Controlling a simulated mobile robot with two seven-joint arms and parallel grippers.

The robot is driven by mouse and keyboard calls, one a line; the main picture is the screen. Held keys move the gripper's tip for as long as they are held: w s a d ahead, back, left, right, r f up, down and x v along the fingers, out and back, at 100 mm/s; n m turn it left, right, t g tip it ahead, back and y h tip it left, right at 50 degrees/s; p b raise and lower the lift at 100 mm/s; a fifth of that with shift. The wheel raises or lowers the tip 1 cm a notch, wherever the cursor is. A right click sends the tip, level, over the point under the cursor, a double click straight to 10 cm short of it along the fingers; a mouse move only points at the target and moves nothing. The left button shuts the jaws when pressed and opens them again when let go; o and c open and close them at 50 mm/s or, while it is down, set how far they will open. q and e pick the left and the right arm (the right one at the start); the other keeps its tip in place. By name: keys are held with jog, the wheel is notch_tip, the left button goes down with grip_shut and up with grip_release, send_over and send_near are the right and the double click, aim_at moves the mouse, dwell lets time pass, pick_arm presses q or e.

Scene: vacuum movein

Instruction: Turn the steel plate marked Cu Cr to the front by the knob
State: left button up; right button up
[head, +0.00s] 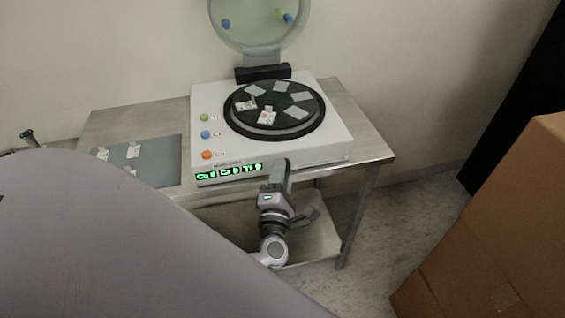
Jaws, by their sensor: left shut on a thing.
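A white machine (327,146) stands on a steel table and carries a round black turntable (313,122). Several square steel plates lie on the turntable. Two bear white labels: one at the front (267,116) and one at the left (246,103). The label writing is too small to read, so I cannot tell which is marked Cu Cr. My left gripper (286,166) is at the machine's front face, right of the green display, and is shut on the knob, which it hides. My right gripper is not in view.
A round glass lid (260,38) stands raised behind the turntable. Green, blue and orange buttons (207,155) line the machine's left side. A grey mat (160,165) with labelled pieces lies at left. Cardboard boxes (500,220) stand at right. Floor shows between table and boxes.

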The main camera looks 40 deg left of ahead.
pick_arm(q)
jog(key=shift+s+r+m+g+h+p, duration=0.1)
jog(key=shift+m+g+h+p, duration=0.35)
jog(key=shift+m+p, duration=0.9)
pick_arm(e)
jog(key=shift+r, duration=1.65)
pick_arm(q)
jog(key=shift+m, duration=0.45)
jog(key=o, duration=1)
jog(key=shift+o, duration=0.2)
jog(key=shift+b, duration=0.35)
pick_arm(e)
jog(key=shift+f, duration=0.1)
